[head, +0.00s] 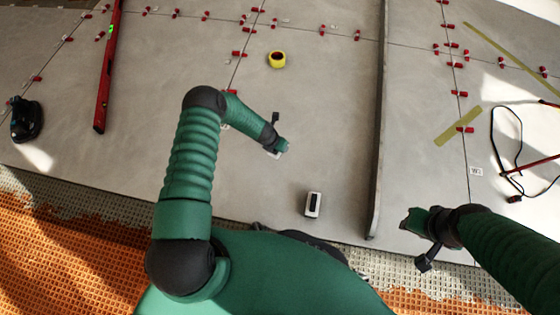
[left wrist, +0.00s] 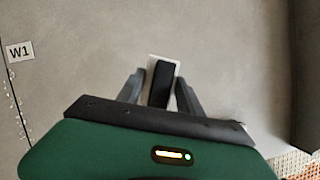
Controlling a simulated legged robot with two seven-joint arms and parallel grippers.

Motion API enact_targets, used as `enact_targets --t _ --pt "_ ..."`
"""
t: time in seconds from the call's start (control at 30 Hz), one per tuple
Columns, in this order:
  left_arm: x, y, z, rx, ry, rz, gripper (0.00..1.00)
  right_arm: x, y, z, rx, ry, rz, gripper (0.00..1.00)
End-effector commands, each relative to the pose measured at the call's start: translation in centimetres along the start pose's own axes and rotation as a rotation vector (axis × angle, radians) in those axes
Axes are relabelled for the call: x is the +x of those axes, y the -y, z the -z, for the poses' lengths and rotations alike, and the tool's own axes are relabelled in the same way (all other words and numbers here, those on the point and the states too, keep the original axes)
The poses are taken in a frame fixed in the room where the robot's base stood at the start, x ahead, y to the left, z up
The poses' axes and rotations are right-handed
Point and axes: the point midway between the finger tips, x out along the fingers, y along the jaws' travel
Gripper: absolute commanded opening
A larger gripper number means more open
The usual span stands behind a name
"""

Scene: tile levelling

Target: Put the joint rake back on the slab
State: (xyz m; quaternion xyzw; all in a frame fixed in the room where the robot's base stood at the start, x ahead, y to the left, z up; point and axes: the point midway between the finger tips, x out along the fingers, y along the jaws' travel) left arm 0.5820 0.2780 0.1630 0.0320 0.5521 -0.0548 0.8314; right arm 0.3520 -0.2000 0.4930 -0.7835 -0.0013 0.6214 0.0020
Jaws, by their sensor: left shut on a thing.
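My left gripper (head: 279,149) is shut on a small white-and-black piece, which I take to be the joint rake (head: 275,155). In the left wrist view, the joint rake (left wrist: 160,82) lies between the two dark fingers (left wrist: 161,98), its black part over a white part. It is over the grey slab (head: 190,140); I cannot tell whether it touches the slab. In the head view the gripper hides most of it. My right gripper (head: 406,221) is over the slab at the right, beyond the upright strip; its jaws are too small to read.
A white-and-black device (head: 313,204) lies near the slab's front edge. A grey upright strip (head: 378,130) stands to the right. A yellow tape roll (head: 277,60) and a red level (head: 107,70) lie farther back. A W1 label (left wrist: 20,51) marks a joint. Slab around my left gripper is clear.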

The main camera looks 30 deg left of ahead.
Motion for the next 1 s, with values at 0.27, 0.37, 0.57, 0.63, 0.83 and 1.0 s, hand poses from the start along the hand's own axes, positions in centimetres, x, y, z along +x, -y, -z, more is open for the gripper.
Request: enact_targets --t 0.27,0.37,0.57,0.63,0.83,1.0 --pt "6.0 -0.1 2.6 0.004 -0.001 0.002 0.0 4.4 0.0 -1.1 -0.001 0.0 0.0 0.36" --pt "7.6 -0.1 3.3 0.004 -0.002 0.004 0.0 5.6 0.0 -1.3 -0.001 0.0 0.0 0.36" --pt "8.2 -0.1 3.5 0.007 0.0 0.003 0.0 5.9 0.0 -1.4 0.0 0.001 0.0 0.36" --pt "8.2 -0.1 3.5 0.007 -0.001 0.004 0.0 5.9 0.0 -1.4 0.0 0.0 0.0 0.36" --pt "8.5 -0.1 3.7 0.007 -0.002 0.004 0.51 6.1 0.0 -1.4 0.0 0.0 0.0 0.36" --pt "8.5 -0.1 3.7 0.007 -0.002 0.004 0.65 6.1 0.0 -1.4 0.0 0.0 0.0 0.36"
